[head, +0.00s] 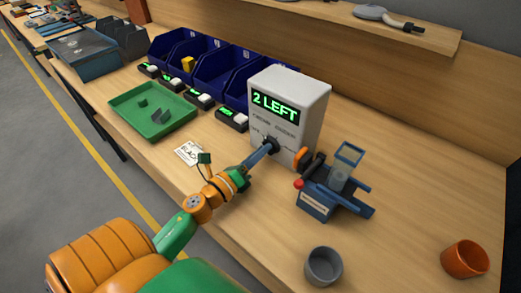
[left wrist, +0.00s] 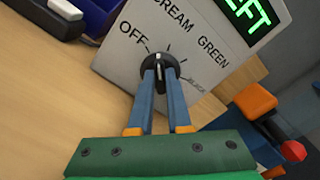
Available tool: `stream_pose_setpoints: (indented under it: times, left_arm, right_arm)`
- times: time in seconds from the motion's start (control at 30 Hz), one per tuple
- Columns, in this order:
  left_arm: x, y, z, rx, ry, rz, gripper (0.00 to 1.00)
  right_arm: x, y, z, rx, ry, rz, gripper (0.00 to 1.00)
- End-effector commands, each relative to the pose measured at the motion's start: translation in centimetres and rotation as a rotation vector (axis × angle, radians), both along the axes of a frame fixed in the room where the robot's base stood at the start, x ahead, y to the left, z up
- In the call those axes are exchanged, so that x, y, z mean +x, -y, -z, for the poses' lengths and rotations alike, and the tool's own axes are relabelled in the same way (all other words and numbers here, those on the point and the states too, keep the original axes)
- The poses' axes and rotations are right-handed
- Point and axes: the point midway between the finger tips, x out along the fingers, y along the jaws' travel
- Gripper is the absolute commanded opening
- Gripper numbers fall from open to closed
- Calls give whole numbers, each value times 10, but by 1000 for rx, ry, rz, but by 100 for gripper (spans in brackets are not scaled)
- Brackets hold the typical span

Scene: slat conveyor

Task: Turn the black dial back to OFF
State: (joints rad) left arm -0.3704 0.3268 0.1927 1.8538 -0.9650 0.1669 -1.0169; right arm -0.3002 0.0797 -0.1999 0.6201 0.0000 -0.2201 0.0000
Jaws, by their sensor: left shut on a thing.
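A pale box (head: 310,104) stands on the bench, its green display reading "2 LEFT". The black dial (head: 270,146) is low on its front. In the left wrist view the dial (left wrist: 159,72) sits among tick marks and the printed words OFF, CREAM and GREEN, with a further word too blurred to read. Its white mark points upward in that view, between OFF and GREEN, roughly towards CREAM. My left gripper (head: 263,152) is shut on the dial, its two blue fingers (left wrist: 162,85) on either side of the knob. My right gripper is not in view.
A blue device (head: 318,203) with a red knob stands just right of the box. A grey cup (head: 323,267) and an orange cup (head: 466,260) stand nearer. Left are a green tray (head: 130,121), a printed card (head: 189,152) and blue bins (head: 213,85).

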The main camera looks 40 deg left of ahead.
Motion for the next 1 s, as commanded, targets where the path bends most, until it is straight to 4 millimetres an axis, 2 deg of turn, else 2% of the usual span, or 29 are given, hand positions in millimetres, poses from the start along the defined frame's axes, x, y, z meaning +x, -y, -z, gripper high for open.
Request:
stream_pose_setpoints:
  times: [0.2, 0.5, 1.0]
  left_arm:
    - [1, -1, -2, -171, -10, -1, 0]
    - [1, -1, -1, -331, -22, 2, 0]
    - [1, -1, -1, -403, -26, 2, 0]
  right_arm:
    - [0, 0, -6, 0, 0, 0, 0]
    - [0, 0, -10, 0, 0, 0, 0]
    - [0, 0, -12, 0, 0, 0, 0]
